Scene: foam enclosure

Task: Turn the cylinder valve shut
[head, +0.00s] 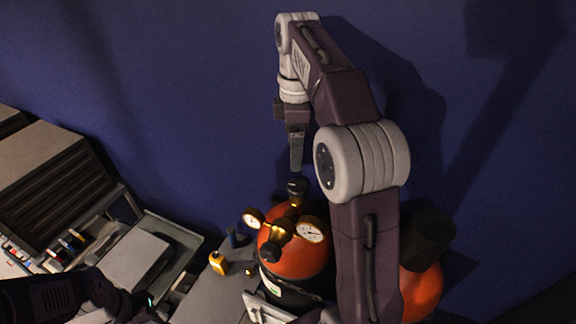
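The orange gas cylinder (312,262) stands upright at the lower middle of the head view, with a dark band around it. Its black valve knob (298,187) sits on top of a brass stem. A brass regulator (284,228) with two round gauges and a black knob is fixed in front. My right gripper (296,168) points down just above the valve knob, seemingly apart from it. I see it edge-on, so its finger gap is hidden. My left gripper (150,304) is low at the left, dark and partly cut off, away from the cylinder.
A second orange cylinder (420,291) with a black cap stands to the right, partly behind my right arm. A small yellow object (218,263) lies on the grey surface left of the cylinder. A grey tray (188,238) and a ribbed grey case (50,185) are further left. A blue wall is behind.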

